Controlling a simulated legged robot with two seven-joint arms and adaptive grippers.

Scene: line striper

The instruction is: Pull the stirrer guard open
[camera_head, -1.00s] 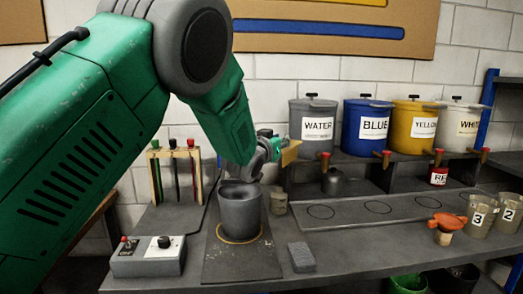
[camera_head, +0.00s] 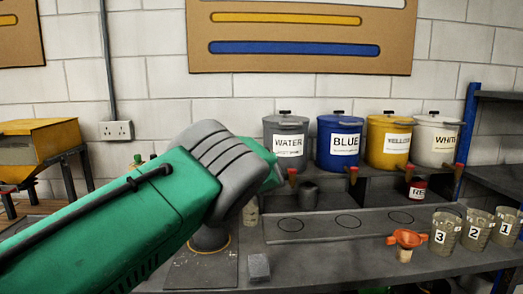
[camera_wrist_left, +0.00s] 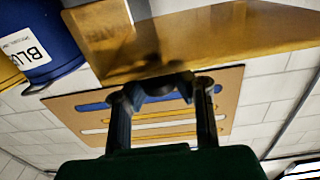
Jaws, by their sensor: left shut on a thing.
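A yellow panel (camera_wrist_left: 215,35), which looks like the stirrer guard, fills the top of the left wrist view. My left gripper (camera_wrist_left: 160,86) is shut at the panel's near edge, on a dark part that looks like its handle. In the head view my green left arm hides the gripper and the guard. How far open the guard stands cannot be told. My right gripper is not in view.
Tanks labelled WATER (camera_head: 286,143), BLUE (camera_head: 338,150), YELLOW (camera_head: 388,146) and WHITE (camera_head: 434,142) stand on the rear shelf. A grey block (camera_head: 259,267) lies near the front edge.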

